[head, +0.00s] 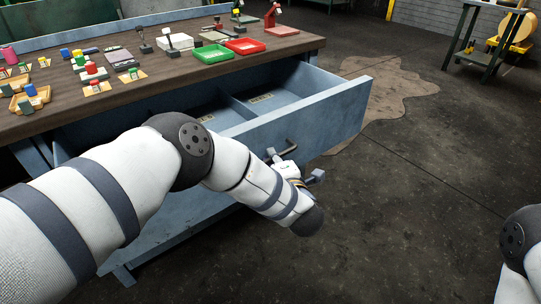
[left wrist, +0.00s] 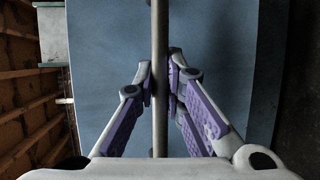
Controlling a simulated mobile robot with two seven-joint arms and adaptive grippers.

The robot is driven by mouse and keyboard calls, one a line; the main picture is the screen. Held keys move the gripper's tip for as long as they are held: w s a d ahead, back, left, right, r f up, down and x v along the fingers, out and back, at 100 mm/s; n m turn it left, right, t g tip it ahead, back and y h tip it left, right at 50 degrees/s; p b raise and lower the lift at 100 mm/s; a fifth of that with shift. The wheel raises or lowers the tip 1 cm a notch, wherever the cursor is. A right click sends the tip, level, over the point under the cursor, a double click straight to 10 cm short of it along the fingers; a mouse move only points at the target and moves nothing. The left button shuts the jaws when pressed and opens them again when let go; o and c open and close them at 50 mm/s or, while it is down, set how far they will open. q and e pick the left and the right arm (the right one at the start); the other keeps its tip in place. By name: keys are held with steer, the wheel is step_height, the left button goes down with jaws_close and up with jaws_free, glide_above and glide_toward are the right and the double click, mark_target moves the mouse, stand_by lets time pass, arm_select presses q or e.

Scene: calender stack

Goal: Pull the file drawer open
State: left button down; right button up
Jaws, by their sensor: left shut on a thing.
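The blue-grey file drawer (head: 332,122) is slid out from under the wooden-topped workbench, and its divided inside shows from above. Its bar handle (head: 291,148) is on the front face. My left gripper (head: 277,160) is at that handle, partly hidden by my own wrist in the head view. In the left wrist view, the handle bar (left wrist: 160,38) runs top to bottom in front of the drawer's front face (left wrist: 105,60). The fingers of my left gripper (left wrist: 160,85) are shut on the bar from both sides. My right gripper is not in view.
The workbench top (head: 140,100) carries a green tray (head: 213,54), a red tray (head: 245,46) and several small blocks and tools. A stand (head: 480,40) is at the back right.

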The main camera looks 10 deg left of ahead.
arm_select(q)
steer(key=c, duration=1.6)
jaws_free()
steer(key=shift+c, duration=0.2)
steer(key=v, duration=1.2)
